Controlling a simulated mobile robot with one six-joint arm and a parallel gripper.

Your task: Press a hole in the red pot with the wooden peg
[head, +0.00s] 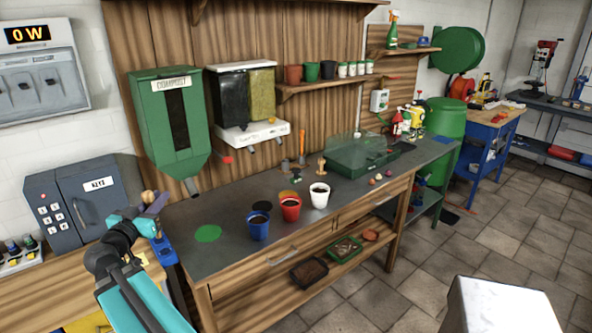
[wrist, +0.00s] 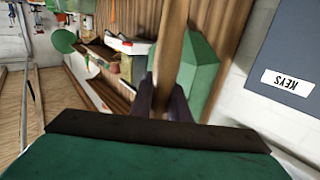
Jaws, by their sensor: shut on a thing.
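My gripper (head: 154,205) is at the left, above the left end of the bench and well apart from the red pot. It is shut on the wooden peg (wrist: 170,45), a pale wooden shaft between the dark fingers in the wrist view. In the head view only a small brown end of the peg (head: 148,196) shows. Its other end is hidden from me.
A green disc (head: 208,233) lies flat on the bench. A wooden knobbed tool (head: 321,168) and an orange-handled tool (head: 302,147) stand behind the pots. The green compost dispenser (head: 150,125) hangs on the wall near my gripper. A grey key box (head: 85,195) is at left.

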